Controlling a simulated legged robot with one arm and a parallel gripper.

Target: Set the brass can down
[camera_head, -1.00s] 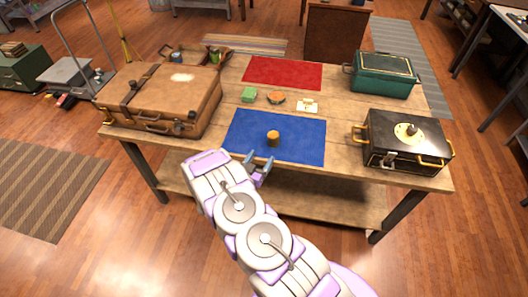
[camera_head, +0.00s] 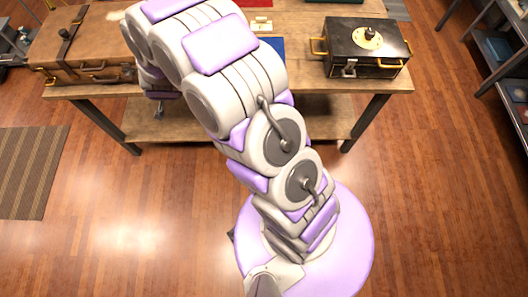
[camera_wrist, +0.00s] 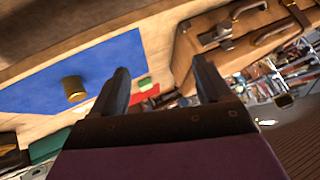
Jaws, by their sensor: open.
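The brass can (camera_wrist: 74,89) stands on the blue mat (camera_wrist: 115,58) in the wrist view, left of my gripper (camera_wrist: 160,63) and apart from it. My gripper's two dark fingers are spread wide, with nothing held between them. In the head view only a strip of the blue mat (camera_head: 277,48) shows beside my arm. My arm hides the can there, and my fingers cannot be made out clearly.
The brown suitcase (camera_head: 85,55) lies at the table's left, close by the right finger in the wrist view (camera_wrist: 245,30). A black box with brass handles (camera_head: 365,48) stands at the right. A green block (camera_wrist: 144,83) and red mat (camera_wrist: 148,94) lie beyond the blue mat.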

